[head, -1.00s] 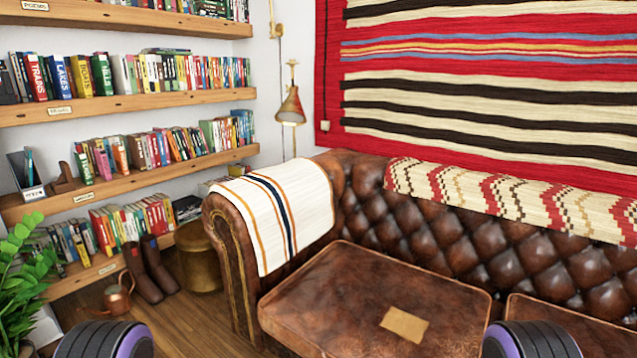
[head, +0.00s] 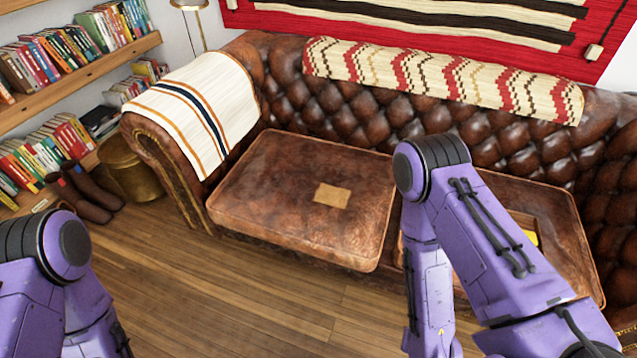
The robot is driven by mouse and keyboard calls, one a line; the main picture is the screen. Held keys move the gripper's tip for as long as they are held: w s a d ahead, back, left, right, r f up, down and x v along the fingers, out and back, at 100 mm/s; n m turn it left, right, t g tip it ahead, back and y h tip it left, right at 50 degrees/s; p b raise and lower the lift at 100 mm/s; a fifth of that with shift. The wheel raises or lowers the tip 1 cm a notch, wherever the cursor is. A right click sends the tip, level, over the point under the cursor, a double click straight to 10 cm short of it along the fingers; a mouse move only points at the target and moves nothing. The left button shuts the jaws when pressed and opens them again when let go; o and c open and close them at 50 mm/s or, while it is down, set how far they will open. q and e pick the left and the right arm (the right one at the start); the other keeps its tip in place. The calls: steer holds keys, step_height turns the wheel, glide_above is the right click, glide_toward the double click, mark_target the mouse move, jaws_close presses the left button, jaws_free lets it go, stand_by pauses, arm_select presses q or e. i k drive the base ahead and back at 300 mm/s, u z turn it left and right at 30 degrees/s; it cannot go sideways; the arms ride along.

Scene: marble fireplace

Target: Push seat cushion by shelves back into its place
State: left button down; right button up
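The seat cushion by the shelves (head: 270,190) is brown worn leather with a tan patch (head: 331,195) on top. It lies on the left part of the brown tufted sofa (head: 345,110), beside the left armrest, and its front edge sticks out toward me. My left arm is at the lower left, over the floor, apart from the cushion. My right arm is bent in front of the right seat cushion (head: 535,200) and hides part of it. Both grippers are below the frame, so their state is hidden.
Wooden bookshelves (head: 85,70) stand at the left. A brass-coloured stool (head: 130,170) and brown boots (head: 90,195) are between shelves and sofa. A striped white throw (head: 195,110) covers the armrest. The wooden floor (head: 230,300) before the left cushion is clear.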

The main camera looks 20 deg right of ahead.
mark_target(333, 204)
steer(key=u, duration=2.05)
steer(key=i, duration=1.25)
steer(key=z, duration=2.2)
